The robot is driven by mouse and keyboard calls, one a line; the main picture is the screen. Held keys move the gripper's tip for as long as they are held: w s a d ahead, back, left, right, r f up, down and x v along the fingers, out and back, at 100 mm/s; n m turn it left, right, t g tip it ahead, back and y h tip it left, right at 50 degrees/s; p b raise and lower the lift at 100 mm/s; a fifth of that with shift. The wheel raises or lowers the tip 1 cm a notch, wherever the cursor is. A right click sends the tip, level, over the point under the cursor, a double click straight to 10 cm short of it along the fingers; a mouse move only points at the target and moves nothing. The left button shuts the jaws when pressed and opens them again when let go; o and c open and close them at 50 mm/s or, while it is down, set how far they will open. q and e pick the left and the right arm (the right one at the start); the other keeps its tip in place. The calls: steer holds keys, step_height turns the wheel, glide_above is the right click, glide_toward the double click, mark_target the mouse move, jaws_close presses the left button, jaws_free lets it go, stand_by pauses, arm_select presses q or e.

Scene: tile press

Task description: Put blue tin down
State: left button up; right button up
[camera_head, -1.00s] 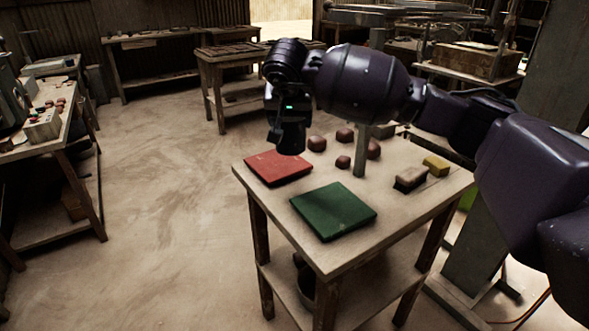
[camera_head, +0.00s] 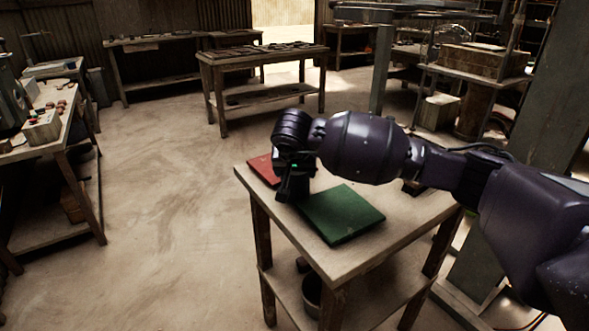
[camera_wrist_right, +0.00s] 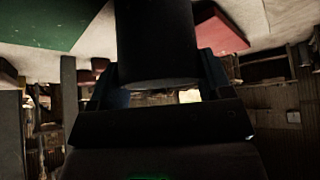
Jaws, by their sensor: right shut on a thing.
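My right gripper (camera_head: 291,186) is low over the front table, by the left corner of the green mat (camera_head: 343,216) and in front of the red mat (camera_head: 262,168). In the right wrist view it is shut on a dark cylinder, seemingly the blue tin (camera_wrist_right: 155,45); its colour looks almost black in the shade. In the head view I cannot make the tin out from the dark gripper. Whether its base touches the table is not clear. The green mat (camera_wrist_right: 45,20) and red mat (camera_wrist_right: 218,30) lie on either side of the tin in the wrist view. My left gripper is not in view.
The wooden table (camera_head: 400,235) has bare top along its front and right edges. My right arm hides its back part. A bench with a control box (camera_head: 42,127) stands at left, and another bench (camera_head: 262,62) behind. Open floor lies left of the table.

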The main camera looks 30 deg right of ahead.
steer(key=shift+r, duration=0.15)
steer(key=shift+f, duration=0.2)
steer(key=o, duration=0.9)
steer(key=shift+c, duration=0.2)
steer(key=shift+o, duration=0.3)
steer(key=shift+r, duration=0.15)
